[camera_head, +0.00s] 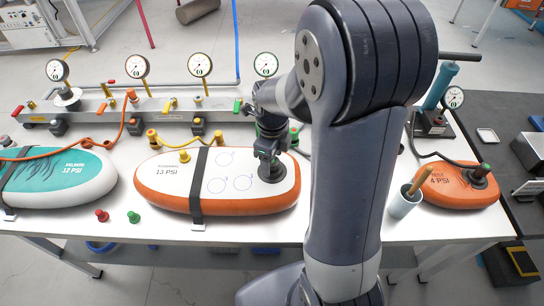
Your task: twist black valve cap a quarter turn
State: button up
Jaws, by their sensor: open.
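An orange and white inflatable board (170,195) marked 13 PSI lies on the white table, with a black strap (197,188) across it. A black round valve part (272,175) sits near the board's right end; it looks like the black valve cap. My gripper (268,158) points down right over this part with its jaws open. The gripper hides most of the part's top, and I cannot tell whether the fingers touch it. My arm crosses the picture just right of the board and hides the table behind it.
A teal board (75,178) lies at left and a small orange board (455,187) at right. A rail with several gauges (200,66) runs behind. Red (102,215) and green (134,217) caps lie in front. A cup (403,203) stands right of my arm.

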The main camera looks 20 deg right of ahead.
notch_tip(320, 180, up, 11)
dwell(0.5)
jog(key=shift+f, duration=0.2)
notch_tip(320, 180, down, 11)
jog(key=shift+r+n, duration=0.15)
jog(key=shift+n, duration=2.05)
